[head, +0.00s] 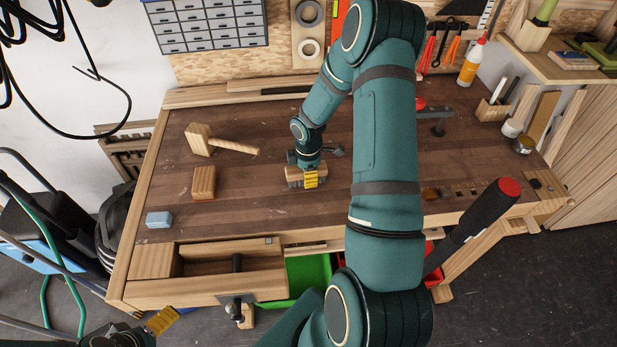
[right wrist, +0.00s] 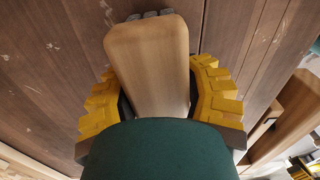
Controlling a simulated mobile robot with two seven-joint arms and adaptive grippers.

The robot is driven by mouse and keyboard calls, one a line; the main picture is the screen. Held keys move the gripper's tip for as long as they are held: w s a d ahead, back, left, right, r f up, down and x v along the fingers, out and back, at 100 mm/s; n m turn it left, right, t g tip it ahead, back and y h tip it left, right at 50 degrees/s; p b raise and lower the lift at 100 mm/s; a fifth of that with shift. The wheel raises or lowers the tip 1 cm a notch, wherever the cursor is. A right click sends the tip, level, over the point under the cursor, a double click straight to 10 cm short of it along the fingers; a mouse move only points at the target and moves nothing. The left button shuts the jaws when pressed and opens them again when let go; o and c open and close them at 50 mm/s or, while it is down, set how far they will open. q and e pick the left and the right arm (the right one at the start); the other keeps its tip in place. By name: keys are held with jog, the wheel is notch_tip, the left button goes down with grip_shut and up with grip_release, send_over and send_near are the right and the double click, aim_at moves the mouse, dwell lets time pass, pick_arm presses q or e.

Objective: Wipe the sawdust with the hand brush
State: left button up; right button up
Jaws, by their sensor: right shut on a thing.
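The hand brush (head: 293,178) has a pale wooden body and is over the middle of the bench. My right gripper (head: 311,178) is shut on it. In the right wrist view the brush body (right wrist: 150,65) sits between the yellow fingers, with grey bristle tips (right wrist: 155,14) at its far end. I cannot tell whether the bristles touch the bench. Pale flecks that look like sawdust (right wrist: 50,45) lie on the dark bench top left of the brush. My left gripper (head: 160,320) is low at the left, off the bench; its opening is not clear.
A wooden mallet (head: 205,140), a wooden block (head: 204,183) and a light-blue block (head: 158,220) stand on the bench's left side. A glue bottle (head: 471,62) stands at the back right. My right arm hides part of the bench. Bench around the brush is largely clear.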

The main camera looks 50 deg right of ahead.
aim_at(316, 189)
jog(key=shift+w+d+p, duration=0.35)
jog(key=shift+w+d, duration=0.85)
jog(key=shift+w, duration=0.25)
jog(key=shift+w+d, duration=1.05)
jog(key=shift+w, duration=0.25)
jog(key=shift+s+d, duration=0.5)
jog(key=shift+d, duration=0.2)
jog(key=shift+s+d, duration=0.1)
jog(key=shift+s, duration=0.05)
jog(key=shift+s+a, duration=1.25)
jog(key=shift+s, duration=0.15)
jog(key=shift+s+a, duration=1.05)
jog(key=shift+s, duration=0.15)
jog(key=shift+s+a+f+b, duration=0.15)
jog(key=shift+s+a+b, duration=0.65)
jog(key=shift+s+a, duration=0.5)
jog(key=shift+s+d, duration=0.1)
jog(key=shift+d, duration=0.05)
